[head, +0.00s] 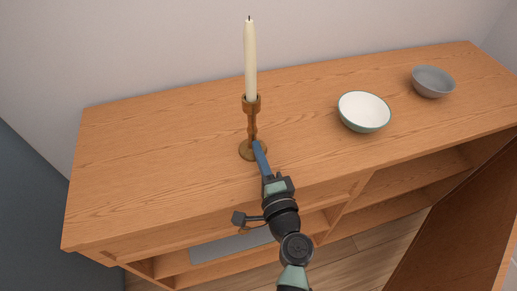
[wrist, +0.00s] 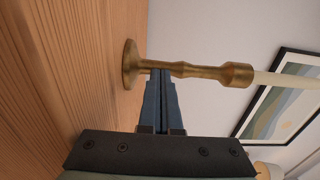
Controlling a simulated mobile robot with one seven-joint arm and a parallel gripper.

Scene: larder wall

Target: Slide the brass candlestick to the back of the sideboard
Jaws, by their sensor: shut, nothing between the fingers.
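The brass candlestick (head: 252,122) stands upright on the wooden sideboard (head: 160,140), near the middle of its depth, with a tall cream candle (head: 250,60) in it. My gripper (head: 256,146) is shut and empty, with its blue fingertips at the front of the candlestick, low on the stem just above the round base. In the wrist view the brass candlestick (wrist: 190,70) lies across the picture, and the tips of my gripper (wrist: 160,72) meet its lower stem. They look to be touching it or very close.
A white bowl with a green outside (head: 364,110) and a grey bowl (head: 432,81) stand to the right. The sideboard top behind the candlestick is clear up to the wall (head: 160,50). An open door (head: 455,225) hangs at the front right. A framed picture (wrist: 285,95) shows in the wrist view.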

